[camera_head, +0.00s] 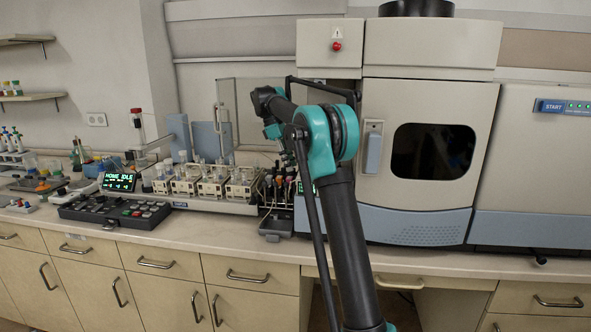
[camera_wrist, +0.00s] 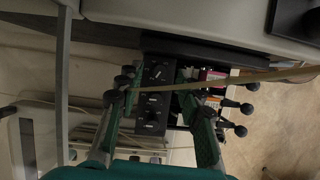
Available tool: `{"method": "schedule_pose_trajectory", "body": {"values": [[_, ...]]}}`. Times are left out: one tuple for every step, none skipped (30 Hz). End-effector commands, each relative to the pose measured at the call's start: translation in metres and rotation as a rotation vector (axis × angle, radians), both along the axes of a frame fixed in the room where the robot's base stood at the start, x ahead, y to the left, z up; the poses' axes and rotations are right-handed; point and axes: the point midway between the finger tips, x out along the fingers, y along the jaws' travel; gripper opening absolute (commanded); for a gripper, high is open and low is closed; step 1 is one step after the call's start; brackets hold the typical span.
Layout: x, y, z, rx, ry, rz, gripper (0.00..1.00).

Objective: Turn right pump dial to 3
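The pump unit (camera_head: 280,190) with coloured parts stands on the counter, partly hidden behind my arm in the head view. In the wrist view its black panel (camera_wrist: 156,88) carries a column of dark round dials with pale marks, an upper dial (camera_wrist: 156,72) and lower dials (camera_wrist: 152,101). I cannot tell which is the right pump dial or read its setting. My gripper (camera_wrist: 155,92) is open, its teal fingers apart on either side of the dial column. Nothing shows between the fingers in their grasp. Whether the fingertips touch the panel is unclear.
A tan tube (camera_wrist: 230,80) crosses the wrist view near the fingers. Several black knobs (camera_wrist: 240,130) stick out at the right. In the head view, the large spectrometer (camera_head: 430,120) stands right of the pump, and a sample rack unit (camera_head: 210,185) stands left.

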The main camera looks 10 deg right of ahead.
Motion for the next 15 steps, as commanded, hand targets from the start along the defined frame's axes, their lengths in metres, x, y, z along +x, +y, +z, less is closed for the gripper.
{"method": "schedule_pose_trajectory", "body": {"values": [[0.0027, -0.0007, -0.0049, 0.0, 0.0, 0.0, 0.37], [0.0038, -0.0009, -0.007, 0.0, 0.0, 0.001, 0.37], [0.0049, -0.0012, -0.0093, 0.0, -0.001, 0.001, 0.37], [0.0056, -0.0014, -0.0108, 0.0, -0.001, 0.001, 0.37], [0.0061, -0.0015, -0.012, 0.0, -0.001, 0.001, 0.37], [0.0065, -0.0017, -0.013, 0.0, -0.001, 0.001, 0.37], [0.0067, -0.0018, -0.0135, 0.0, -0.001, 0.001, 0.37], [0.0068, -0.0017, -0.0138, 0.0, 0.0, 0.002, 0.37], [0.0069, -0.0018, -0.0139, 0.0, 0.0, 0.002, 0.37], [0.0069, -0.0018, -0.0139, 0.0, 0.0, 0.002, 0.37], [0.0069, -0.0018, -0.0138, 0.0, 0.0, 0.002, 0.37], [0.0068, -0.0018, -0.0138, 0.0, 0.0, 0.002, 0.37], [0.0068, -0.0018, -0.0137, 0.0, 0.0, 0.002, 0.37], [0.0068, -0.0018, -0.0137, 0.0, 0.0, 0.002, 0.37], [0.0067, -0.0017, -0.0136, 0.0, 0.0, 0.002, 0.33]]}}
